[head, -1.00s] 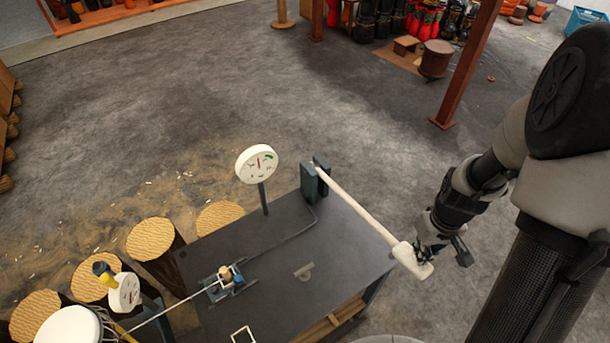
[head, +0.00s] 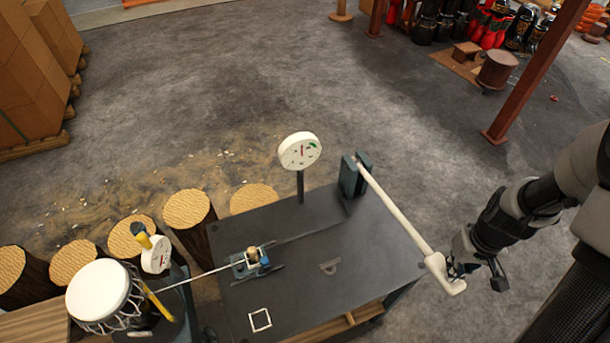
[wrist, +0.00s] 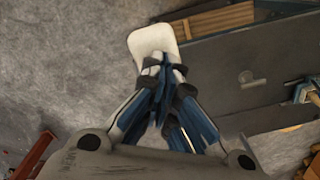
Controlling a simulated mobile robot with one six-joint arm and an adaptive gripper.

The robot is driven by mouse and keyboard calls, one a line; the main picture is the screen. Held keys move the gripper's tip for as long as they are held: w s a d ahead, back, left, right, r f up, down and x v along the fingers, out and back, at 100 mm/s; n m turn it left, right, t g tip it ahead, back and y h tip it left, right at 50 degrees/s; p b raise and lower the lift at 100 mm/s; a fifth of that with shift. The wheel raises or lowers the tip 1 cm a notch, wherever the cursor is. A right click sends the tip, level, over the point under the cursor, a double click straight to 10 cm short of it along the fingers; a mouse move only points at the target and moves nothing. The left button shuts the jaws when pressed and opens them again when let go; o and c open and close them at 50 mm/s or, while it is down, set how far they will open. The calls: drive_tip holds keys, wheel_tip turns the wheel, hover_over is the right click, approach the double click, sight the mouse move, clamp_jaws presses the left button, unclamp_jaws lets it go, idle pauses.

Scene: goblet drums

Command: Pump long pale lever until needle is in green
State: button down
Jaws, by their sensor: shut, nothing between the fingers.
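The long pale lever (head: 398,212) runs from a dark bracket (head: 350,178) at the table's back corner to a white block handle (head: 445,274) beyond the right edge. The handle's pale end also shows in the wrist view (wrist: 152,40). My gripper (head: 459,268) is at the handle. Its fingers (wrist: 163,66) are shut, with their tips at or against the handle and nothing held between them. Contact is hard to tell.
The dark table (head: 375,262) carries a small blue clamp device (head: 251,262) with a rod towards a drum (head: 98,292) and a second small gauge (head: 155,254). Log stumps (head: 187,209) line the back left. The floor behind is open. A reddish post (head: 537,72) stands at upper right.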

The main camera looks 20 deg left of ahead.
wheel_tip(320, 180, down, 17)
drive_tip(key=b, duration=1.3)
drive_tip(key=r+p, duration=0.7)
drive_tip(key=r, duration=0.2)
drive_tip(key=r+p, duration=0.7)
drive_tip(key=r, duration=0.2)
drive_tip(key=shift+s+d+r, duration=0.15)
drive_tip(key=shift+s+r, duration=0.05)
drive_tip(key=shift+r, duration=0.1)
drive_tip(key=shift+f, duration=0.1)
wheel_tip(320, 180, up, 5)
drive_tip(key=p, duration=0.4)
